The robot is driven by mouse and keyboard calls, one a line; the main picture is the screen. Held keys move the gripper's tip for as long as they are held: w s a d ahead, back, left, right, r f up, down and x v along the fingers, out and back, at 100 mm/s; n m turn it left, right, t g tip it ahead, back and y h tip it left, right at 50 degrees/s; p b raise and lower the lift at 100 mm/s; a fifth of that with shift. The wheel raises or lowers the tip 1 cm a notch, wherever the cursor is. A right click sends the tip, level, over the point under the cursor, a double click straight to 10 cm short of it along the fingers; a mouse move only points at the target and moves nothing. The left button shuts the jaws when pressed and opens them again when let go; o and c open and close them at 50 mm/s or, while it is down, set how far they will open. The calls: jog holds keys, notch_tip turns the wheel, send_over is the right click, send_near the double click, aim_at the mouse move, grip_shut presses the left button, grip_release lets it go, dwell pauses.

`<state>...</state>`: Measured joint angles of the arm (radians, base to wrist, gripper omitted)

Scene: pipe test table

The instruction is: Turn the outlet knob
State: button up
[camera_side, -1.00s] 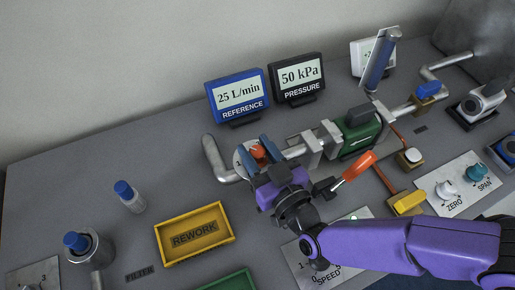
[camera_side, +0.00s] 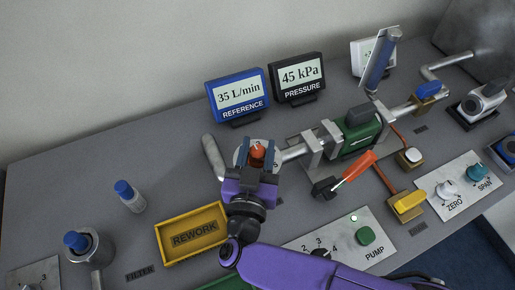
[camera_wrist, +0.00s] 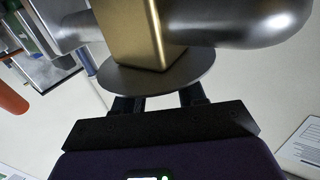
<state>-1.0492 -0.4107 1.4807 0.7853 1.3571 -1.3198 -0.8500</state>
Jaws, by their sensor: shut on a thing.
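The red outlet knob (camera_side: 257,151) stands at the left end of the metal pipe, over a pale round dial plate. My gripper (camera_side: 257,160) is shut on this knob, with one blue finger on each side of it. In the wrist view my gripper (camera_wrist: 160,103) reaches under a grey disc (camera_wrist: 185,80) below a brass block (camera_wrist: 128,32), and the disc hides the knob and fingertips. The blue reference display (camera_side: 238,94) reads 35 L/min. The black pressure display (camera_side: 297,76) reads 45 kPa.
A yellow REWORK tray (camera_side: 165,246) lies just left of my wrist. A screwdriver with an orange handle (camera_side: 359,165) lies to the right. The pump panel (camera_side: 340,226) with a green button is in front. The back left table is clear.

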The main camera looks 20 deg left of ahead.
aim_at(258, 150)
jog(key=shift+m+h, duration=0.6)
jog(key=o, duration=0.9)
notch_tip(258, 150, up, 4)
jog(key=shift+f, duration=0.2)
jog(key=shift+s+d+r, duration=1)
jog(key=shift+d+r, duration=0.6)
jog(key=shift+d, duration=0.55)
jog(key=shift+s+d+r, duration=0.95)
jog(key=shift+d+r, duration=0.6)
jog(key=shift+d, duration=0.55)
jog(key=shift+s+d+r, duration=1)
jog(key=shift+d+r, duration=0.6)
jog(key=shift+d, duration=0.55)
